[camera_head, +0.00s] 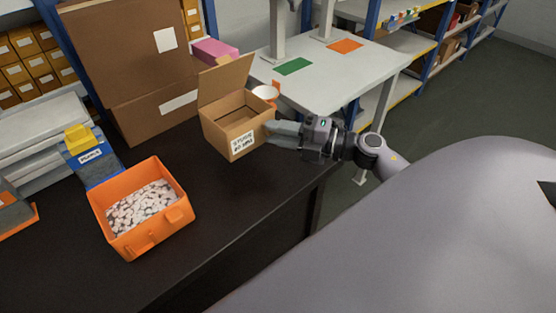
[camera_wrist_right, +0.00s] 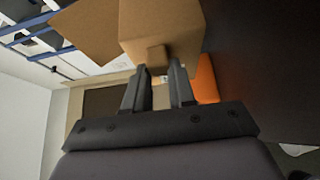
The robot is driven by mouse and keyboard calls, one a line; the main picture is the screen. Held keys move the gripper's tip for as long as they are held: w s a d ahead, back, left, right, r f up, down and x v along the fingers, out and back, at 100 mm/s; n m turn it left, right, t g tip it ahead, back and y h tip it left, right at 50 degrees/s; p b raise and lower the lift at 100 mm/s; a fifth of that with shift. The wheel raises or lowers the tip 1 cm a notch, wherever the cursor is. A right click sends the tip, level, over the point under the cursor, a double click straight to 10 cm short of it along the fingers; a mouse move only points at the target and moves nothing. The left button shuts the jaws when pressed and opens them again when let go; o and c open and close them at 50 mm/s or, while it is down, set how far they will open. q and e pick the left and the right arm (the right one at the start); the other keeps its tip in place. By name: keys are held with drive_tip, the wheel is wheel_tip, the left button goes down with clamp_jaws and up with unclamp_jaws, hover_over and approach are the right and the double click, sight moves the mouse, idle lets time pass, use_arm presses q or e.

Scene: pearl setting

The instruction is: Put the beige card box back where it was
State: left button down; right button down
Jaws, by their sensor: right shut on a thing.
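The beige card box (camera_head: 222,132) has its lid flap raised and a printed label on its front. It is upright over the dark table, and I cannot tell whether its base touches the top. My right gripper (camera_head: 274,130) comes in from the right and is shut on the box's right side. In the right wrist view the gripper's fingers (camera_wrist_right: 158,72) pinch a small tab on the wall of the box (camera_wrist_right: 165,22). Only part of the box's inside shows in the head view. My left gripper is not in view.
An orange bin (camera_head: 182,215) of pale pieces stands front left on the dark table (camera_head: 250,198). A blue and yellow container (camera_head: 90,160) is behind it. Large brown cartons (camera_head: 135,70) and a pink box (camera_head: 215,51) stand behind. A white table (camera_head: 345,72) is beyond.

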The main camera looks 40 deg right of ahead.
wheel_tip(320, 180, down, 7)
drive_tip(key=shift+f+b, duration=0.15)
drive_tip(key=shift+b, duration=0.5)
drive_tip(key=shift+f, duration=0.1)
drive_tip(key=c, duration=0.9)
unclamp_jaws()
drive_tip(key=shift+f, duration=0.1)
drive_tip(key=shift+c, duration=0.2)
drive_tip(key=shift+s+d, duration=0.15)
drive_tip(key=v, duration=0.5)
drive_tip(key=b+v, duration=0.1)
drive_tip(key=v, duration=0.5)
drive_tip(key=shift+s+d+r, duration=0.1)
drive_tip(key=shift+s+r, duration=0.1)
drive_tip(key=shift+s, duration=0.1)
